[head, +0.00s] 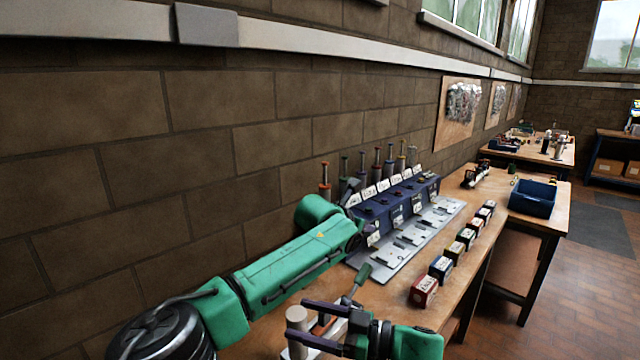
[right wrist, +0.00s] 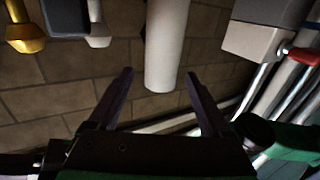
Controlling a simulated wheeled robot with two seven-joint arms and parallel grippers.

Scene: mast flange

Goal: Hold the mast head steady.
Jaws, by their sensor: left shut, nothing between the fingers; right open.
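A pale upright post with a rounded top (head: 297,318), which looks like the mast, stands at the front end of the bench. My right gripper (head: 303,325) comes in from the right, open, its fingers at either side of the post; contact cannot be told. In the right wrist view, the pale post (right wrist: 165,50) lies between and beyond the open fingertips (right wrist: 160,80). My left gripper (head: 364,236) is at the end of the long green arm, over the near end of the blue rack, partly hidden by its wrist. It is shut and empty.
The blue rack (head: 434,186) with several upright tools stands along the brick wall, a grey plate (head: 405,245) before it. Several small labelled boxes (head: 425,290) line the bench edge. A green-handled lever (head: 362,275) rises near the post. A blue bin (head: 532,198) stands farther right.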

